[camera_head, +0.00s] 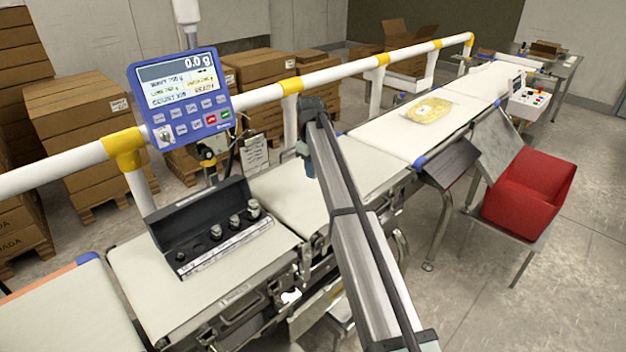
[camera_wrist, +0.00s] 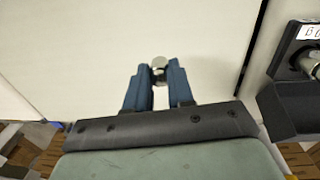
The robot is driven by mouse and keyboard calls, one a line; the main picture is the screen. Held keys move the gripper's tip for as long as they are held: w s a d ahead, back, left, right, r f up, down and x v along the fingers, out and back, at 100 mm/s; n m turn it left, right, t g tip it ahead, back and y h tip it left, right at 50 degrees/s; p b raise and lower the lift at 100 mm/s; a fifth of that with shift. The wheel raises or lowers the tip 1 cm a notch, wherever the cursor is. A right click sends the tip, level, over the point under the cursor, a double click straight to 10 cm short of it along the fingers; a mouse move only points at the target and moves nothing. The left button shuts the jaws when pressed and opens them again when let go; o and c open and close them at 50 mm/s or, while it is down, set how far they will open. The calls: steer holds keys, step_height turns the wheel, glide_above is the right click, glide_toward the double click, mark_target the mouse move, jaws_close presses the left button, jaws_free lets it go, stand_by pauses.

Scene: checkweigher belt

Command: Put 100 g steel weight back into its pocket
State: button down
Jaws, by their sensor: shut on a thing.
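In the wrist view my gripper (camera_wrist: 159,82) has its two blue fingers shut on a small shiny steel weight (camera_wrist: 159,64), whose knob shows between the fingertips. It is over a bare white belt surface. In the head view my gripper (camera_head: 309,165) is mostly hidden behind my arm, to the right of the open black weight case (camera_head: 172,243), and the held weight cannot be made out. The case holds several steel weights (camera_head: 234,223) of different sizes in a row. A case corner (camera_wrist: 290,100) shows at the right edge of the wrist view.
The blue scale terminal (camera_head: 180,95) reads 0.0 g above the case. A white and yellow rail (camera_head: 335,70) runs behind the belts. A yellow pack (camera_head: 428,110) lies on the far belt (camera_head: 375,140). A red bin (camera_head: 528,190) stands at right.

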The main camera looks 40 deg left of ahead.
step_height(320, 180, up, 3)
steer(key=shift+r, duration=0.15)
steer(key=shift+s, duration=0.25)
steer(key=s+a+n, duration=0.2)
steer(key=s+a, duration=0.1)
steer(key=s, duration=1.5)
steer(key=n, duration=0.3)
glide_above(200, 251)
steer(key=shift+g+h, duration=0.3)
steer(key=shift+a+f, duration=0.2)
steer(key=shift+f, duration=3.95)
steer(key=shift+f, duration=0.4)
